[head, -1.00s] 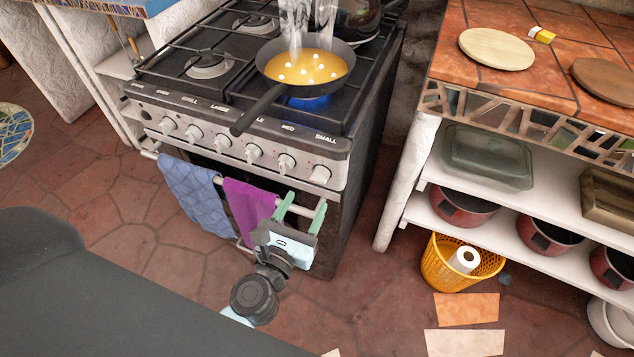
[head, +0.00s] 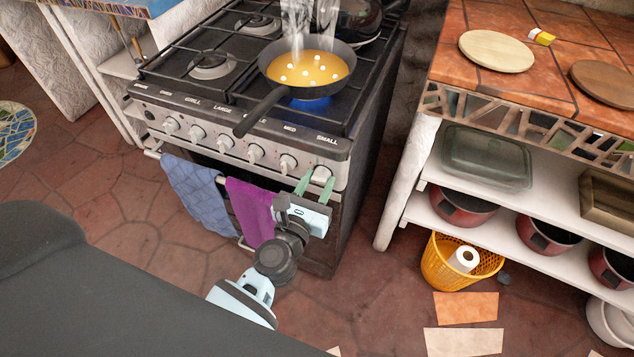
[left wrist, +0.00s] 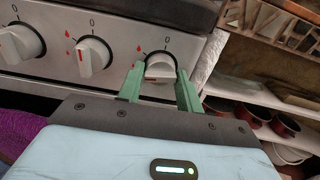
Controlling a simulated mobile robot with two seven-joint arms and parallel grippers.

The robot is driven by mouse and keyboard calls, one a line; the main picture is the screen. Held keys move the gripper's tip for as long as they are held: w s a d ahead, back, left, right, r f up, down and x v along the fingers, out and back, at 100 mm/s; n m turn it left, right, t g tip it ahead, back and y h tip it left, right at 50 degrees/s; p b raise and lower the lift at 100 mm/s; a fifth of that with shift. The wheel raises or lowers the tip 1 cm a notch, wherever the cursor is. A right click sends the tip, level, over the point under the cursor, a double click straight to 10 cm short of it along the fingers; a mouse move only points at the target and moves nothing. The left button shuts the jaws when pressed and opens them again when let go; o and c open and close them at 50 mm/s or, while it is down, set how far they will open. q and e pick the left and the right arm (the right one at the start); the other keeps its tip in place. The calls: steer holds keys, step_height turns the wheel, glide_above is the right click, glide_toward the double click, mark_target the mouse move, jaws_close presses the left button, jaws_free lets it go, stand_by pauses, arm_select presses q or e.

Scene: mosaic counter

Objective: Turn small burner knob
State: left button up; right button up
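The small burner knob (head: 321,173) is the white rightmost knob on the stove's front panel, under the label "SMALL". It also shows in the left wrist view (left wrist: 160,68), between the two green fingertips. My left gripper (head: 316,183) is open, with its fingers pointing up at this knob. In the left wrist view the gripper (left wrist: 159,78) has one finger on each side of the knob, and the knob's lower part is close to them. I cannot tell whether either finger touches it. My right gripper is not in view.
A frying pan (head: 307,70) with yellow food stands over a blue flame, its handle reaching past the front edge. Blue (head: 196,188) and purple (head: 250,210) towels hang on the oven rail. A tiled counter (head: 480,84) with shelves stands right of the stove.

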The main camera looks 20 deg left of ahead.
arm_select(q)
steer(key=c, duration=0.5)
